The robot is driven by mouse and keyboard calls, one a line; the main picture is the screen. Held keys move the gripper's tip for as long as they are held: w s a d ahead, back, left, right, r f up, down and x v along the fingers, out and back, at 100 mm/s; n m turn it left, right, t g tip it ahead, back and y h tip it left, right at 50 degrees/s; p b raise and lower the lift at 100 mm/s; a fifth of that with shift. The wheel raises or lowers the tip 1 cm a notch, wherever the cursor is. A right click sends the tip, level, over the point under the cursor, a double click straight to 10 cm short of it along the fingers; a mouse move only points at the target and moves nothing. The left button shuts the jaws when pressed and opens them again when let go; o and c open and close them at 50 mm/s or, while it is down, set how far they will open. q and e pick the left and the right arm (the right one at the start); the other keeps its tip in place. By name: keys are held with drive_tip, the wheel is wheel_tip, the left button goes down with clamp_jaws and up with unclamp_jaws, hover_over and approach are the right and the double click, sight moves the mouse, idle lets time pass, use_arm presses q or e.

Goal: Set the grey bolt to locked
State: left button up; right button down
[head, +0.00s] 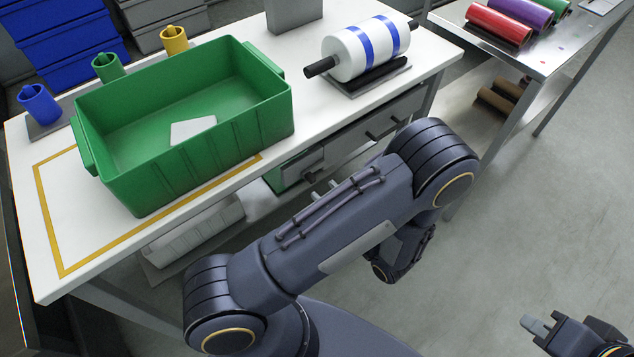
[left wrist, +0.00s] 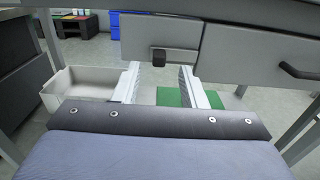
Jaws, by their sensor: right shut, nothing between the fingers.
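A small dark grey block (left wrist: 158,57) protrudes from the grey panel (left wrist: 165,32) under the table; it may be the grey bolt, but I cannot tell whether it is locked. A dark knob (head: 312,177) shows on that panel in the head view. My left gripper (left wrist: 157,82) is open, its two pale fingers apart below the block, one to each side, with nothing visible between them. In the head view only its fingertips (head: 322,192) show; my left arm hides the rest. My right gripper (head: 537,325) is shut and empty at the lower right, far from the table.
A green crate (head: 105,177) stands on the white table (head: 50,285), beside a film roll (head: 350,55). A drawer with a dark handle (left wrist: 299,71) lies right of the block. A pale bin (left wrist: 77,96) is below the table at left.

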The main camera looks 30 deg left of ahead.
sight(314, 180)
use_arm(q)
drive_tip(key=x, duration=0.4)
drive_tip(key=shift+w+a, duration=0.1)
drive_tip(key=shift+a, duration=0.3)
clamp_jaws()
